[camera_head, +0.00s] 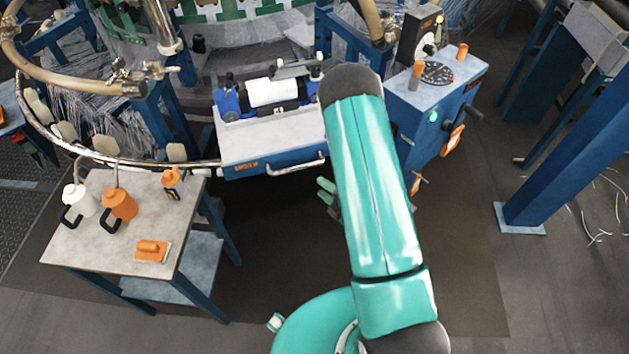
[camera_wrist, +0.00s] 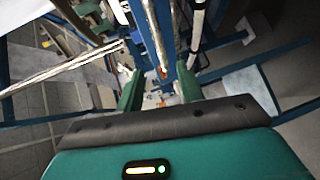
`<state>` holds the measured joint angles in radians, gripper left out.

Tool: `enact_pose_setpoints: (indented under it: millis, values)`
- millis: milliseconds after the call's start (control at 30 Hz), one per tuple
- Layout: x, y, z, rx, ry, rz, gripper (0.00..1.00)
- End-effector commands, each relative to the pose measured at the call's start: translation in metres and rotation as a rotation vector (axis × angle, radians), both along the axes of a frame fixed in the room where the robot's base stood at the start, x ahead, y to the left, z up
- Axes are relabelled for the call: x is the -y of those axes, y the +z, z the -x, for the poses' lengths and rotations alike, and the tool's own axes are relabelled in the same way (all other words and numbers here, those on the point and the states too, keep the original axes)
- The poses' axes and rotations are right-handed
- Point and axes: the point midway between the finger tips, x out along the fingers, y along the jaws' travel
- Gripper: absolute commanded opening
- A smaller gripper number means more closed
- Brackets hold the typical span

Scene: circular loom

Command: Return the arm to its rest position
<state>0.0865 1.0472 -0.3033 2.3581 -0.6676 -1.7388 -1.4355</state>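My teal arm (camera_head: 375,190) rises across the middle of the head view, in front of the loom. My gripper shows only in part at the left edge of the arm (camera_head: 328,192); the arm hides the rest. In the wrist view my gripper (camera_wrist: 159,86) has its two green fingers apart, with nothing seen between them but background. The gripper looks empty and clear of the surfaces around it.
A work table (camera_head: 95,245) with bottles and an orange tool stands at left. The loom's blue-fronted tray (camera_head: 270,145) holds a white roll (camera_head: 273,92). A blue control box (camera_head: 430,110) and a blue post (camera_head: 575,150) stand at right. Floor lies open at lower right.

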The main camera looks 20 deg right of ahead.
Motion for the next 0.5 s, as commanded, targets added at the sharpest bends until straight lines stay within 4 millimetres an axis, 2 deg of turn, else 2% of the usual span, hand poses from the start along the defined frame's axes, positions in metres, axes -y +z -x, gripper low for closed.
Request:
enact_pose_setpoints:
  millis: [133,500]
  values:
    - [0.0035,0.0016,0.0084,0.000,-0.001,-0.001,0.37]
    - [0.0035,0.0017,0.0087,0.000,0.000,0.000,0.37]
